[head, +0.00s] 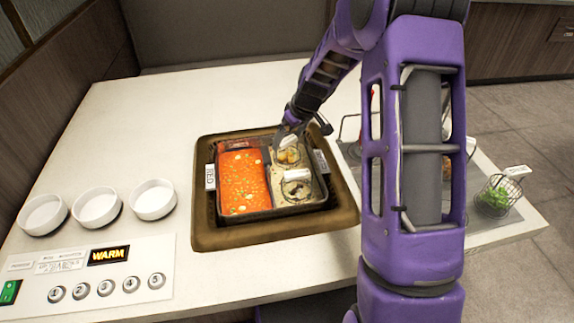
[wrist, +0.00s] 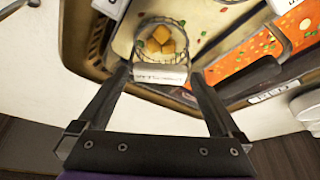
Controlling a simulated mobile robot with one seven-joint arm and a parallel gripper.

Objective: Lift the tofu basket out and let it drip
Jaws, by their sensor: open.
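The tofu basket (wrist: 162,48) is a small wire basket holding several golden tofu cubes. It sits in the pale broth of the back right well, and it also shows in the head view (head: 289,158). Its white, labelled handle (wrist: 160,75) lies across the gap between my fingertips in the wrist view. My gripper (wrist: 158,80) is open around or just short of the handle; I cannot tell which. In the head view my gripper (head: 284,132) is above the pot's back edge. The pot (head: 216,205) has red broth (head: 242,180) on its left.
A second basket (head: 296,189) with a white handle sits in the front right well. Three white bowls (head: 97,207) and a control panel (head: 90,267) reading WARM are at left. A wire basket of greens (head: 495,198) stands at right, beyond my arm. The counter behind the pot is clear.

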